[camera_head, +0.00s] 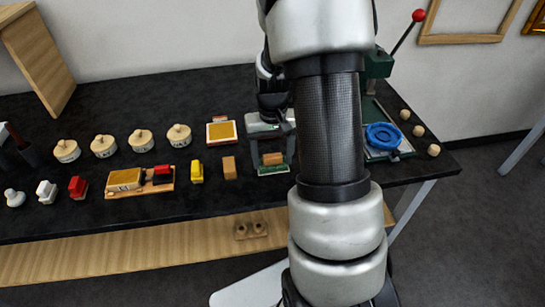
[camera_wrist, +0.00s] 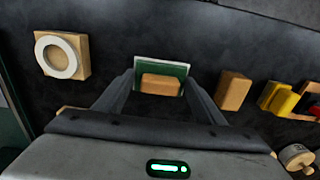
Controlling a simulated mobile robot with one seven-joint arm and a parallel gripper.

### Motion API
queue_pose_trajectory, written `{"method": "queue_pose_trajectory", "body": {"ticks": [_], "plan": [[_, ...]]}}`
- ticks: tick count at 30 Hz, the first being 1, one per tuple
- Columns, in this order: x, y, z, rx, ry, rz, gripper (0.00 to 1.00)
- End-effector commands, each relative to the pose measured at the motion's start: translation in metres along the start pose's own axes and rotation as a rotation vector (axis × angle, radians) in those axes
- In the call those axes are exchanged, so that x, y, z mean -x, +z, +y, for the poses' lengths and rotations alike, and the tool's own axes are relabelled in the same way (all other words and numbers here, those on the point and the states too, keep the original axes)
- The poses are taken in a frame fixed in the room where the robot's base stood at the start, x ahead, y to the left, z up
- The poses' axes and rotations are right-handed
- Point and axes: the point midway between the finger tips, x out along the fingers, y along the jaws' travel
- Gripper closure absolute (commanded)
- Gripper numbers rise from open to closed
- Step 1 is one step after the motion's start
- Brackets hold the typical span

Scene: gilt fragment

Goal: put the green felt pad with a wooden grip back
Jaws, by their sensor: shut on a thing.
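The green felt pad (camera_head: 274,171) with its wooden grip (camera_head: 272,158) is at the front of the black table, just left of my arm. In the wrist view the green pad (camera_wrist: 174,68) shows behind and beside the wooden grip (camera_wrist: 160,84). My gripper (camera_wrist: 161,80) is shut on it, with one finger on each side. In the head view my gripper (camera_head: 272,152) is partly hidden by my own arm. I cannot tell whether the pad touches the table.
A plain wooden block (camera_head: 229,167) and a yellow piece (camera_head: 197,171) stand to the left. A wooden square with a white ring (camera_wrist: 60,56) lies on the other side. Several round wooden pots (camera_head: 140,140) stand farther back. A green press (camera_head: 378,68) is at right.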

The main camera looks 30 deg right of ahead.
Motion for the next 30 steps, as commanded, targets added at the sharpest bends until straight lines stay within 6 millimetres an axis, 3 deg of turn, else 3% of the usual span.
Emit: {"method": "queue_pose_trajectory", "body": {"ticks": [6,7,10,22,30], "plan": [[-0.004,0.0,0.0,0.0,0.0,0.0,0.54],[-0.004,0.0,0.0,0.0,0.0,0.0,0.35],[-0.003,0.0,0.0,0.0,0.0,0.0,0.18],[0.006,-0.001,0.0,0.0,0.0,0.002,0.18],[0.058,-0.001,0.0,0.0,-0.001,0.004,0.18]]}}
